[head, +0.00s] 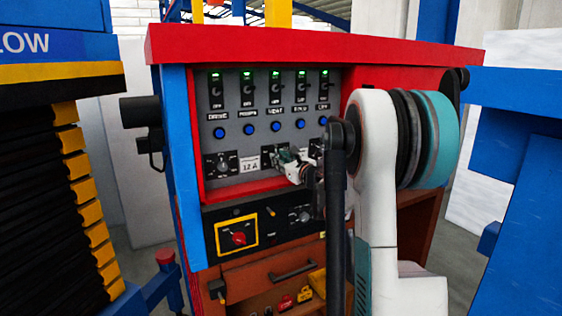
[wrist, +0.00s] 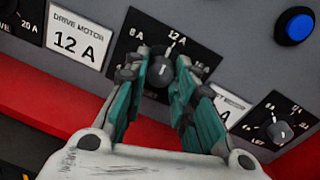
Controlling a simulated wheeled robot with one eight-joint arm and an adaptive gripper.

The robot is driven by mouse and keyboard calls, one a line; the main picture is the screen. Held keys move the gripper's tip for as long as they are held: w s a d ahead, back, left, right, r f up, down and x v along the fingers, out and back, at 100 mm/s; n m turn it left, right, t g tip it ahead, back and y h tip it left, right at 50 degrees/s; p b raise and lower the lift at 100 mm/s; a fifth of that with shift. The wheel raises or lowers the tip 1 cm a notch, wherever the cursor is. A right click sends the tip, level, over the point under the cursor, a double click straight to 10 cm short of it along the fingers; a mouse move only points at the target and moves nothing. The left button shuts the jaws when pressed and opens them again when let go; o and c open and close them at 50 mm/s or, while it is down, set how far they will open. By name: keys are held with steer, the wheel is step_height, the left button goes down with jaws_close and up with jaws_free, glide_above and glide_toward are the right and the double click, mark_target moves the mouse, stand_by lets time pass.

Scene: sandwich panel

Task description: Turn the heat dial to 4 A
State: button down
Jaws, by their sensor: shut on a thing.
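My gripper (wrist: 166,68) is shut on a dark grey dial knob (wrist: 160,73) in the wrist view, one finger on each side. The black dial plate shows markings that read about 8 A and 12 A. A white line lies near the 12 A mark; the fingers hide much of the plate, so I cannot tell the knob's exact setting. A plate (wrist: 232,103) to its right is partly hidden by a finger, only an "A" showing. In the head view, my gripper (head: 292,165) is at the panel's dial row. I cannot read which dial is the heat one.
A "DRIVE MOTOR 12 A" plate (wrist: 80,42) is left of the held dial. Another dial (wrist: 281,131) is at the right, below a blue button (wrist: 296,26). In the head view, several switches stand above the blue buttons, and a red switch (head: 238,238) sits below.

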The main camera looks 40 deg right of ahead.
steer(key=n+b, duration=0.1)
steer(key=n, duration=0.4)
steer(key=shift+n, duration=0.4)
steer(key=n+g+b, duration=0.1)
steer(key=n, duration=0.4)
steer(key=shift+a, duration=0.1)
steer(key=n+h+b, duration=0.1)
steer(key=n, duration=1)
steer(key=shift+a+b, duration=0.1)
steer(key=shift+b, duration=0.3)
steer(key=c, duration=1.3)
jaws_free()
steer(key=shift+h, duration=0.3)
